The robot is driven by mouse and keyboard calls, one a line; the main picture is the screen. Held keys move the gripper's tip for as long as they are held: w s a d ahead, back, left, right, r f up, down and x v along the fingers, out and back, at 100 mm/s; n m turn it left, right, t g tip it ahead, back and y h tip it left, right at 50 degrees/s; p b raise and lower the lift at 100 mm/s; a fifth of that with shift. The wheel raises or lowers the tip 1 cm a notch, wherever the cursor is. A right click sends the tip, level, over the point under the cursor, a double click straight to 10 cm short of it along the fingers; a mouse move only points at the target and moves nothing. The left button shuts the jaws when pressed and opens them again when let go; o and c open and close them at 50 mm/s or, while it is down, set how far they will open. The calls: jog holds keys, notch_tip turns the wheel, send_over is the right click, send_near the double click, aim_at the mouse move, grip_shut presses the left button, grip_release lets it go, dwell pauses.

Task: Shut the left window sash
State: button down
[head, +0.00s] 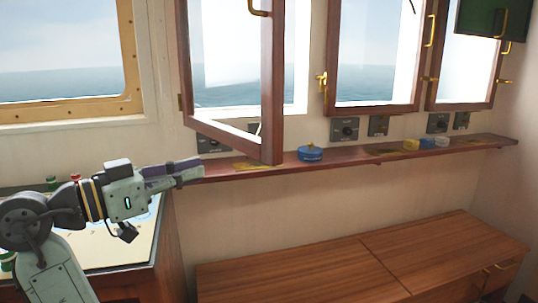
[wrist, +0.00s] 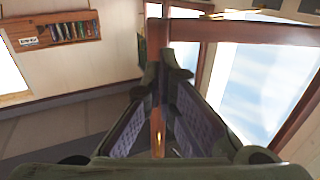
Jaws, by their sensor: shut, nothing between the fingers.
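The left window sash (head: 271,100) is a brown wooden frame with a pane, hinged at its left side and swung open into the room. A brass handle (head: 258,12) is high on its free right edge. My gripper (head: 201,169) is shut and empty, low and left of the sash's bottom corner in the head view. In the wrist view my gripper (wrist: 167,68) has its fingertips close together, with the brown sash frame (wrist: 250,32) beyond and to the right. I cannot tell whether the fingertips touch the sash.
A narrow wooden shelf (head: 350,158) runs below the windows, holding a blue round tin (head: 310,154) near the sash's lower corner. Two more sashes (head: 378,55) (head: 466,70) are to the right. A wooden cabinet (head: 365,262) stands below; a console (head: 125,245) is beside my arm.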

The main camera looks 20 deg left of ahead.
jog(key=p, duration=0.4)
send_near(268, 154)
jog(key=x, duration=0.5)
jog(key=shift+w+r, duration=0.1)
jog(key=shift+w, duration=0.1)
jog(key=shift+x, duration=0.85)
